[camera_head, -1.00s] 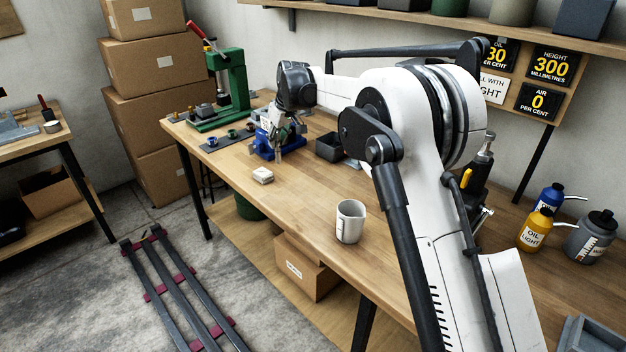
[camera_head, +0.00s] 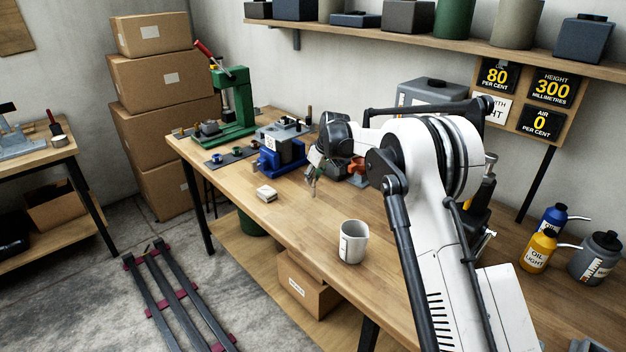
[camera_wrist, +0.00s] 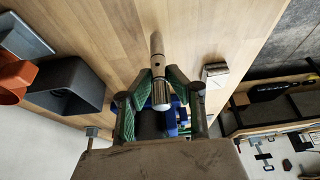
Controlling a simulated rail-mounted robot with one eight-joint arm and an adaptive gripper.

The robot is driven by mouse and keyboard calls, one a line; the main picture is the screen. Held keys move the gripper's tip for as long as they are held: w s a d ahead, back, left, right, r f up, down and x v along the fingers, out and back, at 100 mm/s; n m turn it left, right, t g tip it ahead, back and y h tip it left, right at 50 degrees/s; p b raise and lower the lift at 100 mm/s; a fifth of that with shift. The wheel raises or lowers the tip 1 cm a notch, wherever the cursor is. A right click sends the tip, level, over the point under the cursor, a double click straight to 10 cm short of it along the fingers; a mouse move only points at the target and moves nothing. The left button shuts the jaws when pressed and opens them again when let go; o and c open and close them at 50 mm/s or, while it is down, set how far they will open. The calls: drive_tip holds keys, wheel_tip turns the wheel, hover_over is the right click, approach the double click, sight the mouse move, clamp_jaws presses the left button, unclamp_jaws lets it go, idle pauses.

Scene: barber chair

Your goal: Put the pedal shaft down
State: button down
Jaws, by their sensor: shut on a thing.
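The pedal shaft (camera_wrist: 157,62) is a slim grey metal rod. In the wrist view it lies between the green-padded fingers of my gripper (camera_wrist: 157,88), which are shut on it. One end sticks out beyond the fingers over the wood. In the head view my gripper (camera_head: 313,172) is above the workbench (camera_head: 290,220), just right of the blue vise (camera_head: 281,156). The shaft is small there and partly hidden by the fingers. I cannot tell how far it is above the bench top.
A dark open bin (camera_wrist: 66,86) and an orange part (camera_wrist: 14,78) lie left of my gripper in the wrist view.

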drive_tip(key=shift+f, duration=0.55)
drive_tip(key=shift+f, duration=0.15)
drive_tip(key=c, duration=1.6)
unclamp_jaws()
drive_tip(key=shift+c, duration=0.2)
